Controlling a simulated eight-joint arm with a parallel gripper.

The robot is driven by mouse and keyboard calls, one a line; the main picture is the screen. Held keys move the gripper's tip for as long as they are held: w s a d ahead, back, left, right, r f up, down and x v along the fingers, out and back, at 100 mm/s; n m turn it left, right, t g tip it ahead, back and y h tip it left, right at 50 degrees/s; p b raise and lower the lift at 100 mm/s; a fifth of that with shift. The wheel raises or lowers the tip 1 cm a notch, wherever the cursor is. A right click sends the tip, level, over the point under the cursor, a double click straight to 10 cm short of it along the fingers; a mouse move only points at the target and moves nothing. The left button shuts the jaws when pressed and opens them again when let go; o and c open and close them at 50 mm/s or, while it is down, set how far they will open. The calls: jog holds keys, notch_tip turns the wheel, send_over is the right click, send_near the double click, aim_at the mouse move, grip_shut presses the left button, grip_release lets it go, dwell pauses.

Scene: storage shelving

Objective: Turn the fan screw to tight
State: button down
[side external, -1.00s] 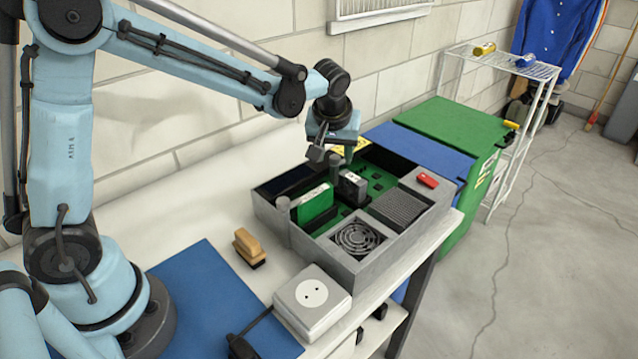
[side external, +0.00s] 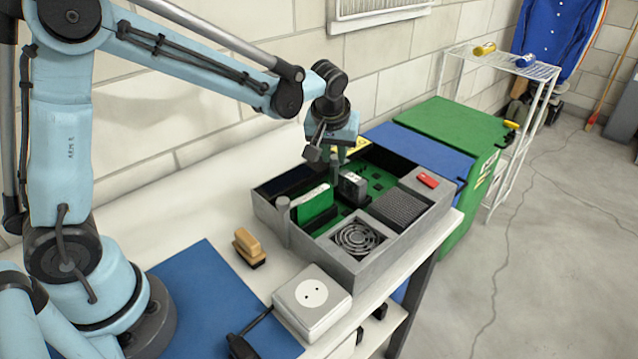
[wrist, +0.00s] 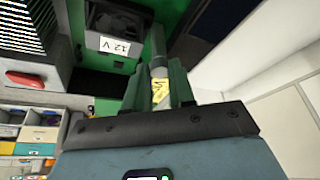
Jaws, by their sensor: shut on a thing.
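My gripper (side external: 331,156) points down at the back left edge of an open grey device case (side external: 383,254). In the wrist view its two dark green fingers (wrist: 157,80) are shut on a grey round screw post (wrist: 158,50), which stands between them. In the side view the fingers mostly hide this post. A second grey round post (side external: 283,207) stands upright at the case's left wall, apart from the gripper. Whether the held screw is tight cannot be told.
The case holds a green board (side external: 315,206), a dark block (side external: 352,188) labelled 12 V in the wrist view (wrist: 115,47), and a red button (side external: 428,180). A wooden-handled brush (side external: 249,246) and a white socket box (side external: 312,298) lie in front. The wall runs close behind.

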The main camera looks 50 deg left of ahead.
jog(key=m, duration=0.1)
jog(key=m+h, duration=0.1)
jog(key=m, duration=0.1)
jog(key=shift+s+a+m+t, duration=0.1)
jog(key=shift+a+m+t, duration=0.1)
jog(key=shift+m+t, duration=0.15)
jog(key=m+h, duration=0.1)
jog(key=m, duration=0.1)
jog(key=m+h, duration=0.1)
jog(key=m, duration=0.1)
jog(key=shift+a+m, duration=0.2)
jog(key=shift+m, duration=0.05)
jog(key=m+h, duration=0.1)
jog(key=m, duration=0.2)
jog(key=shift+a+m, duration=0.15)
jog(key=shift+m, duration=0.15)
jog(key=shift+a+m+g+h, duration=0.1)
jog(key=shift+m+g+h, duration=0.6)
jog(key=shift+m, duration=1.2)
jog(key=c, duration=0.9)
grip_release()
jog(key=shift+c, duration=0.2)
